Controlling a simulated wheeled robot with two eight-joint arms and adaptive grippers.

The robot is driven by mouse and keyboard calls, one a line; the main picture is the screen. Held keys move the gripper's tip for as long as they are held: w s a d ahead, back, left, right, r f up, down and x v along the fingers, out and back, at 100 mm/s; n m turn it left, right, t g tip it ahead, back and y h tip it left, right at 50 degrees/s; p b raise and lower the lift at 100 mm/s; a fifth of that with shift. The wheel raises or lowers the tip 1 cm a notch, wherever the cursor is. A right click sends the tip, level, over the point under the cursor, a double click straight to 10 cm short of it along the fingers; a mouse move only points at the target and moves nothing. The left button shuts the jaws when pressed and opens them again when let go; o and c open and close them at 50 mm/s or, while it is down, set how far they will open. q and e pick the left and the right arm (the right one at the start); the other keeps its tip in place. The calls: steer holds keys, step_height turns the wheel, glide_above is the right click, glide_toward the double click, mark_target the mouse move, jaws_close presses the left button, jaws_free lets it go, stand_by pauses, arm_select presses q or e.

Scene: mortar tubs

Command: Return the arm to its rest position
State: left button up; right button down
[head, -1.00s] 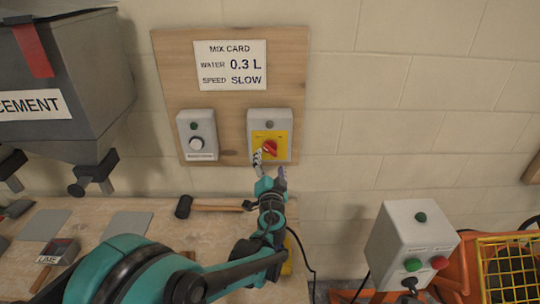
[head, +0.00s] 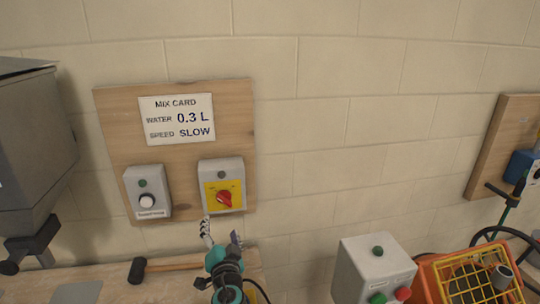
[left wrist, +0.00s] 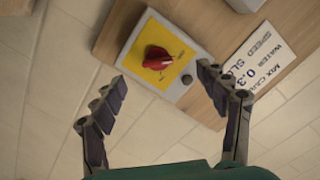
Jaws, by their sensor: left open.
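My left gripper (head: 222,240) is open and empty, just below the switch box with the red rotary knob (head: 224,197) on a yellow plate. In the left wrist view the two fingers of the left gripper (left wrist: 165,115) stand wide apart, with the red knob (left wrist: 157,57) beyond them and apart from them. My left arm comes up from the bottom edge of the head view, mostly out of frame. My right gripper is not in view.
A wooden board (head: 110,120) on the block wall carries the mix card (head: 177,118) and a white-button box (head: 147,194). A hammer (head: 160,267) lies on the bench. A grey control box (head: 370,268) and an orange machine with yellow grille (head: 475,275) stand right. A grey hopper (head: 35,140) hangs left.

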arm_select(q)
steer(key=s+a+f+n+g, duration=0.2)
steer(key=s+a+f+g, duration=0.1)
steer(key=s, duration=0.4)
steer(key=s+a+f+n+g, duration=0.2)
steer(key=s+a+f+g, duration=0.1)
steer(key=s, duration=0.4)
steer(key=s+d+f+g+h, duration=0.3)
steer(key=s+d+f+h, duration=0.2)
steer(key=s, duration=0.5)
steer(key=shift+s+d+n+g, duration=0.3)
steer(key=shift+d, duration=0.65)
